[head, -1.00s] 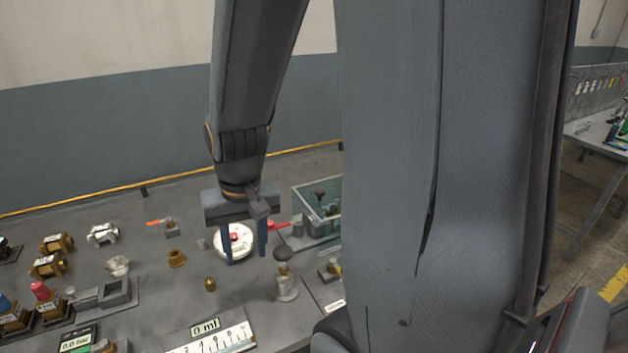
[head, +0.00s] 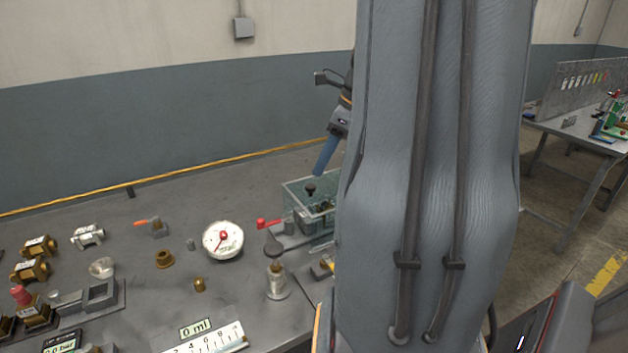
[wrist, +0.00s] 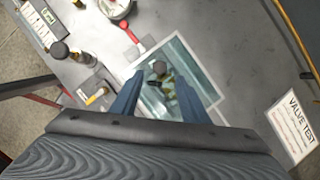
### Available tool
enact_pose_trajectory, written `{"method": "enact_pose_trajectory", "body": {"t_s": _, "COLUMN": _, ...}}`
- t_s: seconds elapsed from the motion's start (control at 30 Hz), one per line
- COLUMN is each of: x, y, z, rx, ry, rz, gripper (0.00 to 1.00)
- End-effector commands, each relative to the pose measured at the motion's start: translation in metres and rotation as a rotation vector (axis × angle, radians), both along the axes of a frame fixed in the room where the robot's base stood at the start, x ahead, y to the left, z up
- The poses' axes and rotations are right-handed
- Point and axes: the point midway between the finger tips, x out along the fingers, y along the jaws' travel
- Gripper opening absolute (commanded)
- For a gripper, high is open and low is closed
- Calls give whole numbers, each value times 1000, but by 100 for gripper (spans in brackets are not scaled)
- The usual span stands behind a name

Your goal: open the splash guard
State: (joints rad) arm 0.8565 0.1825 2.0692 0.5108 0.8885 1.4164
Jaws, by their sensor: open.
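The splash guard (head: 293,196) is a clear, greenish box-like cover at the back of the bench, partly hidden by my arm in the head view. It looks closed, with a dark round knob (head: 310,188) on top. In the wrist view the guard (wrist: 196,62) lies below my gripper (wrist: 159,77), and the knob (wrist: 159,68) shows between the two blue fingertips. My gripper is open and empty. Brass-coloured parts show through the guard.
A red-handled lever (head: 268,223) lies just left of the guard. A white dial gauge (head: 222,240) and a dark-knobbed post (head: 277,280) stand nearby. Several brass fittings are at the left. A "VALVE TEST" sign (wrist: 293,120) lies right of the guard. The bench behind is clear.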

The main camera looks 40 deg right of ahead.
Motion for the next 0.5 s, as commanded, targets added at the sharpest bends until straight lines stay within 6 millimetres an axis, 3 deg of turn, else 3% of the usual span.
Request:
{"method": "enact_pose_trajectory", "body": {"t_s": 0.3, "x": 15, "y": 11, "z": -45, "rx": -1, "ry": 3, "rz": 6, "gripper": 41}}
{"method": "enact_pose_trajectory", "body": {"t_s": 0.5, "x": 21, "y": 14, "z": -60, "rx": -2, "ry": 2, "rz": 6, "gripper": 41}}
